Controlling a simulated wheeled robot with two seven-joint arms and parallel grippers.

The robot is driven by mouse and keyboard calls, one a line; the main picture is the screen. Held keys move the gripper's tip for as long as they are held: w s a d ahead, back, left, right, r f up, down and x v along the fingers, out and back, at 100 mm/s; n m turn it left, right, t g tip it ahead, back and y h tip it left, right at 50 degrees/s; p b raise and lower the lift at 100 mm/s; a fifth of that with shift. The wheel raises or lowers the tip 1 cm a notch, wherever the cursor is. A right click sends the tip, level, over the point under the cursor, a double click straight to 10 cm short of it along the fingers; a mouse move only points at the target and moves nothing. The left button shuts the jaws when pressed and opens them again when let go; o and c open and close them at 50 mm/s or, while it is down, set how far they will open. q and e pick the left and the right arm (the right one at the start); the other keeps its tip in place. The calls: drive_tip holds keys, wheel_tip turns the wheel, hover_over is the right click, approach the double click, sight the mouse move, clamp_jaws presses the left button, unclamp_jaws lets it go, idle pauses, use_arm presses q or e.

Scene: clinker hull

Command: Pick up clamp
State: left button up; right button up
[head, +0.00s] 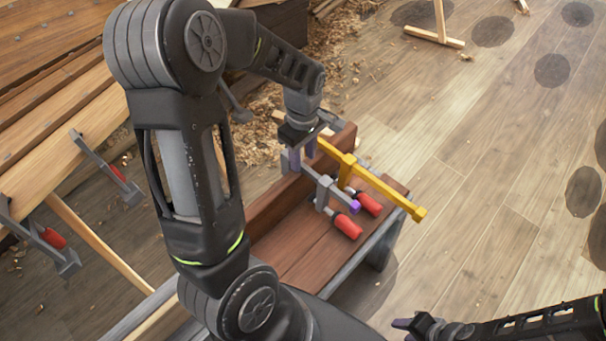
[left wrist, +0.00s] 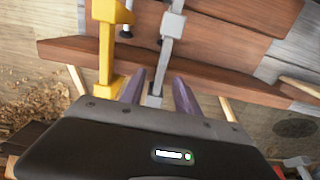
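A grey clamp (head: 338,192) with a red handle (head: 348,227) lies across a reddish-brown wooden box or bench. It also shows in the left wrist view (left wrist: 172,30). A yellow clamp (head: 385,189) with a red handle lies close beside it, and shows in the left wrist view (left wrist: 105,45). My left gripper (head: 301,154) is at the far end of the grey clamp. In the left wrist view, its purple fingers (left wrist: 160,92) stand apart on either side of the grey bar, with gaps showing. My right gripper (head: 407,329) is low at the right, its fingertips apart and empty.
More grey clamps with red handles (head: 118,172) hang on the planks (head: 60,110) at the left. Wood shavings (head: 335,40) lie behind the box. A wooden stand (head: 437,38) is at the top.

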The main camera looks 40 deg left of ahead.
use_arm(q)
wheel_tip(320, 180, down, 2)
drive_tip(key=shift+f, duration=0.1)
drive_tip(key=shift+c, duration=0.5)
clamp_jaws()
idle(1.3)
